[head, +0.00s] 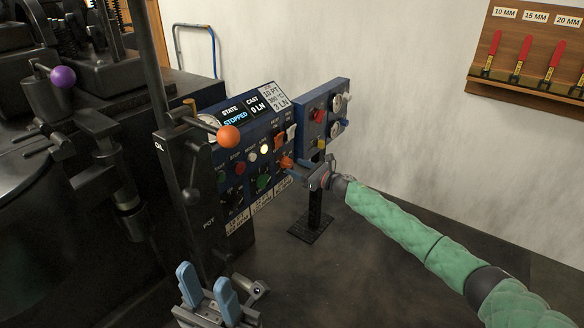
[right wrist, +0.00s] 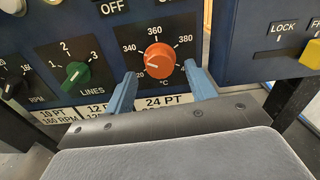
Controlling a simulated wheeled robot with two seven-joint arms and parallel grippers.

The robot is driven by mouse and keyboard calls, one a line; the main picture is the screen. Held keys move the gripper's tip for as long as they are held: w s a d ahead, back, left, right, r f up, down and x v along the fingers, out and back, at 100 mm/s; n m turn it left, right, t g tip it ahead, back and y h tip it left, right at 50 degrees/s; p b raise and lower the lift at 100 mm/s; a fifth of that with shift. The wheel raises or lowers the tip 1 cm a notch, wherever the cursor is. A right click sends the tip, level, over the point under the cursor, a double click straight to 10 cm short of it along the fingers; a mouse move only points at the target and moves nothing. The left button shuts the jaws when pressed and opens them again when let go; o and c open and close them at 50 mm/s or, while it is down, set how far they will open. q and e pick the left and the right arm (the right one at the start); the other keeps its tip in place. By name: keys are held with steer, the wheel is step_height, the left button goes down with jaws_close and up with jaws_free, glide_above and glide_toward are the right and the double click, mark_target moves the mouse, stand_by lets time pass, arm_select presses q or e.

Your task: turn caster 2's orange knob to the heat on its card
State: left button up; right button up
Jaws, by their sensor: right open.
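The orange knob (right wrist: 160,61) is on the dark blue panel, with dial marks 340, 360 and 380 around it. Its white pointer line points to the lower left, near a partly hidden mark ending in 20. My right gripper (right wrist: 161,76) is open, one blue finger on each side of the knob, with no clear contact visible. In the head view the knob (head: 286,162) is just left of my right gripper (head: 306,177). A white card (head: 273,97) on the panel top reads 10 PT and 3 LN; its small middle line looks like 380 °C. My left gripper (head: 205,287) is open and empty.
A green LINES knob (right wrist: 75,73) sits left of the orange one. A second blue panel (head: 321,116) with a red knob and a yellow part stands to the right. An orange ball lever (head: 228,137) sticks out in front of the panel. Dark machinery fills the left.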

mark_target(288, 164)
steer(key=shift+x, duration=1.45)
steer(key=c, duration=1)
steer(key=shift+m, duration=0.3)
